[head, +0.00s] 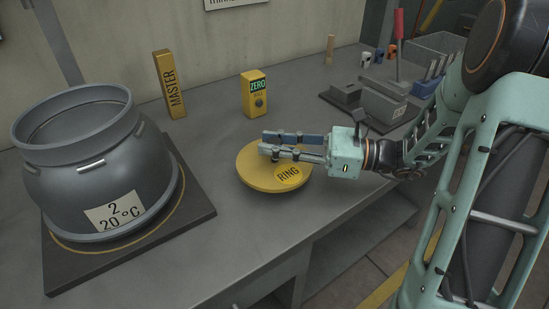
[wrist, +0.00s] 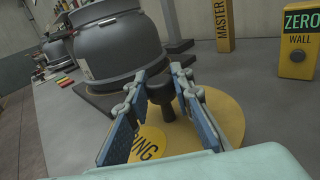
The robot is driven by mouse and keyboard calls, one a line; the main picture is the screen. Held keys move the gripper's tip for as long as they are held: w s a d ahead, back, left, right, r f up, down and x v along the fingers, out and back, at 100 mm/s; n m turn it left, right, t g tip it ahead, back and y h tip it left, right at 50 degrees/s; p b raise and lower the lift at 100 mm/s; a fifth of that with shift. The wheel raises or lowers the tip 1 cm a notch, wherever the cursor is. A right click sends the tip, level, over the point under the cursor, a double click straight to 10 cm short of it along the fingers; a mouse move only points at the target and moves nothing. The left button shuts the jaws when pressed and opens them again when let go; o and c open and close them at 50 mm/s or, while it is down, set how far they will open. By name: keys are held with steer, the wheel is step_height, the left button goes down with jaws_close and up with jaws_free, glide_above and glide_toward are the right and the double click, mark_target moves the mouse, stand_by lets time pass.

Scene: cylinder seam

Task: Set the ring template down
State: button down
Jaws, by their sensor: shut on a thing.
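The ring template (head: 256,176) is a round yellow disc with a RING label, at the middle of the bench in the head view. In the wrist view the yellow disc (wrist: 218,112) lies below my fingers, with a dark knob (wrist: 163,94) standing up from it. My gripper (head: 268,145) reaches in from the right over the disc. Its two blue-padded fingers are shut on the knob, at the far end of the fingers in the wrist view. The disc looks level and at or very close to the bench top; any small gap under it cannot be told.
A large grey vessel (head: 95,168) labelled 2, 20 °C stands on a dark square plate (head: 190,210) at left. A yellow MASTER block (head: 169,85) and a yellow ZERO block (head: 254,95) stand behind. Grey blocks (head: 385,100) stand at right. Bare bench (head: 215,150) lies between vessel and disc.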

steer(key=shift+w+f+b, duration=0.15)
steer(key=shift+f+b, duration=0.15)
steer(key=shift+f, duration=0.6)
steer(key=shift+w+f+b, duration=0.1)
steer(key=shift+f+b, duration=0.15)
steer(key=shift+f, duration=0.65)
steer(key=shift+f, duration=0.1)
steer(key=c, duration=1.7)
jaws_free()
steer(key=shift+f, duration=0.1)
steer(key=shift+d+r, duration=0.1)
steer(key=shift+r, duration=0.15)
steer(key=d+p, duration=0.1)
steer(key=d, duration=0.3)
steer(key=s+d, duration=0.1)
steer(key=d, duration=0.2)
steer(key=s+d+p, duration=0.1)
steer(key=d, duration=0.3)
steer(key=shift+s+d+f+p, duration=0.1)
steer(key=shift+s+d+p, duration=0.05)
steer(key=shift+d+p, duration=0.2)
